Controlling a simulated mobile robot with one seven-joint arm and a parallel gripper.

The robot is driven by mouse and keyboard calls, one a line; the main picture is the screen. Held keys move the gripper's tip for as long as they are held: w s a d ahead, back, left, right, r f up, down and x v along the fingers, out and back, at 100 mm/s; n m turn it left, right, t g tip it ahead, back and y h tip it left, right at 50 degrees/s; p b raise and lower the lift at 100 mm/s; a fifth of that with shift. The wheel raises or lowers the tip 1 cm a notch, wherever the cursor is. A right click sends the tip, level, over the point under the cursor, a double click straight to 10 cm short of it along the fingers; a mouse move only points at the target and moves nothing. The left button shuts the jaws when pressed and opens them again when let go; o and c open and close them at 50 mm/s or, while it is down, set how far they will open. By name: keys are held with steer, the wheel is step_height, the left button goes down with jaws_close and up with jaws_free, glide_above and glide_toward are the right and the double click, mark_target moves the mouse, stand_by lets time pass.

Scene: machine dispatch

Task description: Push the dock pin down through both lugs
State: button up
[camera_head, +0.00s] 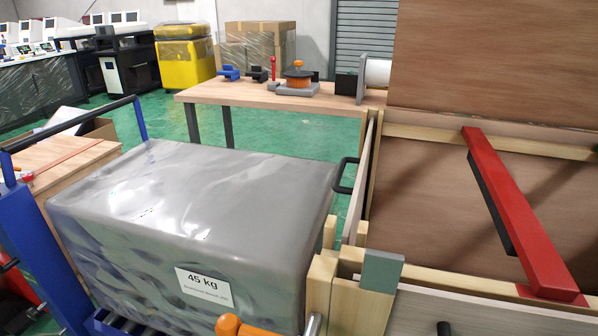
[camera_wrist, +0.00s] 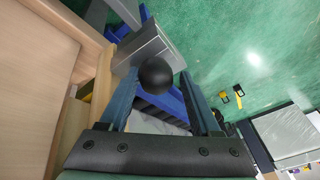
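In the wrist view a round black knob (camera_wrist: 156,76) shows between the tips of my gripper (camera_wrist: 159,80). It looks like the head of the dock pin; the shaft is hidden behind it. The two fingers stand apart with a gap on both sides of the knob, so my gripper is open and not gripping it. A grey metal block (camera_wrist: 143,48) lies just behind the knob, possibly a lug; I cannot make out two separate lugs. In the head view my gripper is not recognisable, and I cannot identify the pin there.
A wrapped grey load (camera_head: 190,195) marked 45 kg sits on a blue cart (camera_head: 40,250) beside a wooden crate (camera_head: 345,300). A red bar (camera_head: 515,210) leans inside the crate. A table (camera_head: 330,103) with small parts stands behind. Green floor (camera_head: 265,125) is open between them.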

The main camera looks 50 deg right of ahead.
steer(key=shift+s+d+f, duration=0.1)
steer(key=shift+s+d, duration=0.05)
steer(key=shift+d, duration=0.15)
steer(key=shift+r, duration=0.2)
steer(key=a+p+v, duration=0.1)
steer(key=p+v, duration=0.3)
steer(key=v, duration=0.8)
steer(key=shift+d+r+p, duration=0.3)
steer(key=shift+r+p, duration=0.05)
steer(key=shift+p, duration=0.05)
steer(key=shift+s, duration=0.1)
